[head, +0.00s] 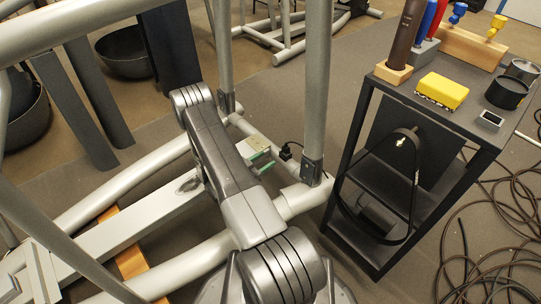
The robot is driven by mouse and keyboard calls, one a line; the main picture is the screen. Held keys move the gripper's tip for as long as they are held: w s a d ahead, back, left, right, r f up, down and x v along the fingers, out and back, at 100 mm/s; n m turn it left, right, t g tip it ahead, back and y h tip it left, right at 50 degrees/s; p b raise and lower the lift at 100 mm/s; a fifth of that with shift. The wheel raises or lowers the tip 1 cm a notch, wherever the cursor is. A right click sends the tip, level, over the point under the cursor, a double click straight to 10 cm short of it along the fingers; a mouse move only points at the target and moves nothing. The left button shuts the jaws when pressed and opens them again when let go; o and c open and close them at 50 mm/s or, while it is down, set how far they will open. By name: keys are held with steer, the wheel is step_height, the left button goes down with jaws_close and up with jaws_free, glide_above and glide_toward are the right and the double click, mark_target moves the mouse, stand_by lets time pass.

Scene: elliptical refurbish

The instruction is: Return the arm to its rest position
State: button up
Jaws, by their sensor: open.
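My arm is folded, with its dark grey link running across the middle of the head view.
A black cart (346,150) stands at the right, holding a yellow block (442,91), a black round tin (507,92) and tools in wooden holders. A black belt loop (416,190) hangs on its side. Dark cable (500,230) lies coiled on the floor. Black bowls (124,52) stand upper left.

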mark_target(284, 148)
stand_by(0.4)
steer(key=b+x, duration=0.3)
steer(key=x, duration=1)
steer(key=shift+w+d+f, duration=0.1)
steer(key=shift+w+d, duration=0.2)
